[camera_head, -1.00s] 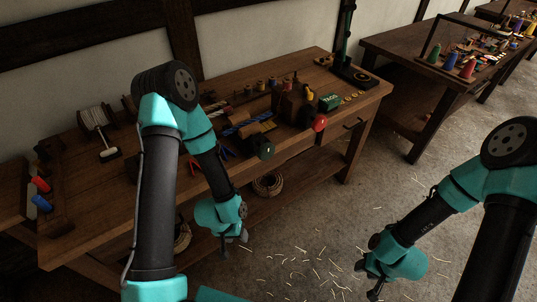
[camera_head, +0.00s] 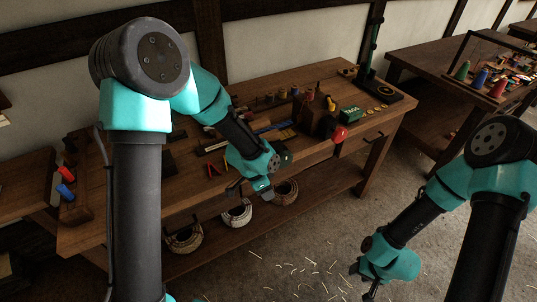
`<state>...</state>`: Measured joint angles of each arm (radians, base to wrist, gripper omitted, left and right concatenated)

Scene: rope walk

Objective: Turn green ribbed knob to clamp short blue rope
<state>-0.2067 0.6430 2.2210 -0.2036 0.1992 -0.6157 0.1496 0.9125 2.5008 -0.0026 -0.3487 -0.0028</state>
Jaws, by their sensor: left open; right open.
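A short blue rope (camera_head: 273,127) lies on the bench behind the knob. My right gripper (camera_head: 363,285) is open and empty, low over the floor at the right, far from the knob.
Coiled ropes (camera_head: 237,215) lie on the lower shelf. A second table (camera_head: 435,90) stands at the right. Open floor lies between.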

